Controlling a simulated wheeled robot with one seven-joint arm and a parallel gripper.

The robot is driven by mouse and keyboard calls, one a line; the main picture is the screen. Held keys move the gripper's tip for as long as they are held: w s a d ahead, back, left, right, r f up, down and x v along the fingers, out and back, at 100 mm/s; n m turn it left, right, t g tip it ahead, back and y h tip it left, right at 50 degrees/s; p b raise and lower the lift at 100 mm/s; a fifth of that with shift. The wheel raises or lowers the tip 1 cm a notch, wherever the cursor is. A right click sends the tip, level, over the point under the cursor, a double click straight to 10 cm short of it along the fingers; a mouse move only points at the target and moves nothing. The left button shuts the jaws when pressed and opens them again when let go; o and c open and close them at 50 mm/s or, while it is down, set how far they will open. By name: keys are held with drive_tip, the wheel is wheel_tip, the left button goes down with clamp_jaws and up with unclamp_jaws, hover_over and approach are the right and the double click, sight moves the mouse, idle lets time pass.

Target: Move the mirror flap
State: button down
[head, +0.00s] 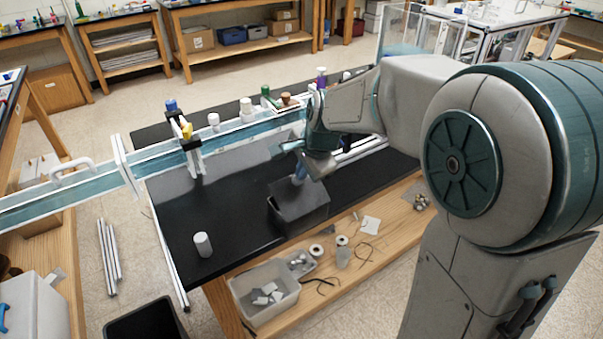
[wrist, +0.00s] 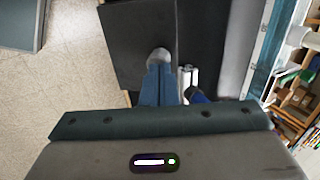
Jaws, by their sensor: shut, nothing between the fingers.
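A dark grey, box-like piece with a flat panel (head: 312,211) stands on the black tabletop near its front edge. I take it to be the mirror flap, but its surface looks dark and I cannot be sure. In the wrist view a dark flat panel (wrist: 130,40) lies in front of the fingers. My gripper (head: 297,178) points down at the piece, its blue fingers together and empty. In the wrist view the shut grey fingertips (wrist: 159,56) overlap the panel's right edge; I cannot tell whether they touch it.
Bottles and caps line the table's back. A grey cylinder (head: 202,245) stands on the open front-left tabletop (head: 235,225). A clear bin (head: 262,297) sits on the lower shelf.

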drive_tip(key=shift+s+d+r, duration=0.1)
drive_tip(key=shift+s+d, duration=0.25)
drive_tip(key=shift+s, duration=0.4)
drive_tip(key=w+v, duration=0.1)
drive_tip(key=v, duration=1.2)
drive_tip(key=s+d+f+n+h, duration=0.1)
drive_tip(key=s+d+f+n, duration=0.2)
drive_tip(key=s+f+n, duration=0.2)
drive_tip(key=s+d+f+n+g+h, duration=0.1)
drive_tip(key=s+d+f+n, duration=0.3)
drive_tip(key=s+n, duration=0.3)
drive_tip(key=s+f, duration=0.1)
drive_tip(key=s, duration=0.4)
drive_tip(key=shift+s+d+p, duration=0.2)
drive_tip(key=shift+s+p, duration=0.15)
drive_tip(key=shift+p, duration=0.05)
idle(1.2)
